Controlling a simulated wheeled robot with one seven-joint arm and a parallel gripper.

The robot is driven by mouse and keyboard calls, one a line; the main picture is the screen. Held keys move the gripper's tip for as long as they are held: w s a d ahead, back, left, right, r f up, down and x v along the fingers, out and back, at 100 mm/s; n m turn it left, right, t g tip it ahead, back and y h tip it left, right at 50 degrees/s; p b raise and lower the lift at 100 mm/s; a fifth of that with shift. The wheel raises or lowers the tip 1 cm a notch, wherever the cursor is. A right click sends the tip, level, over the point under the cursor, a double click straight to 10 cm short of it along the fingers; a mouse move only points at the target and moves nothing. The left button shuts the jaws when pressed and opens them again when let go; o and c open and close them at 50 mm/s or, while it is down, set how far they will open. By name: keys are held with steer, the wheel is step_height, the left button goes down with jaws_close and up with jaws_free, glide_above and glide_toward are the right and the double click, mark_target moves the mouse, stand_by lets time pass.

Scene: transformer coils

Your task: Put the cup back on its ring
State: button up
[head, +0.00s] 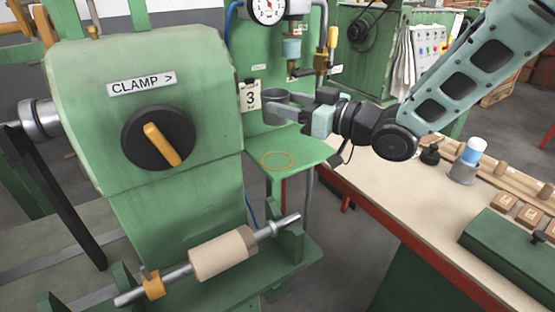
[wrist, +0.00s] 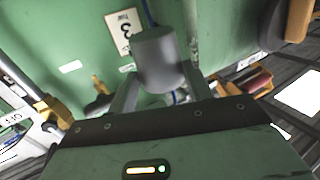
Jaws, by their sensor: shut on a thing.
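The cup (head: 277,113) is a dark grey cylinder. My gripper (head: 288,106) is shut on it and holds it in the air above the small green shelf, beside the "3" card. In the wrist view the cup (wrist: 160,60) sits between the two fingers of my gripper (wrist: 160,80). The ring (head: 277,160) is a thin orange outline on the green shelf. It is empty and lies below the cup, with a clear gap between them. The ring cannot be made out in the wrist view.
The green shelf (head: 302,157) is otherwise bare. The clamp housing (head: 150,105) with its black knob stands close on the left. A green back panel with a gauge (head: 267,10) rises behind. A workbench (head: 400,200) with a blue-capped bottle (head: 472,150) is at right.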

steer(key=shift+d+r+p, duration=0.1)
steer(key=shift+d+p, duration=0.1)
steer(key=shift+p, duration=0.1)
step_height(320, 180, down, 10)
steer(key=shift+s+f, duration=0.1)
steer(key=shift+f, duration=0.1)
steer(key=o, duration=1.1)
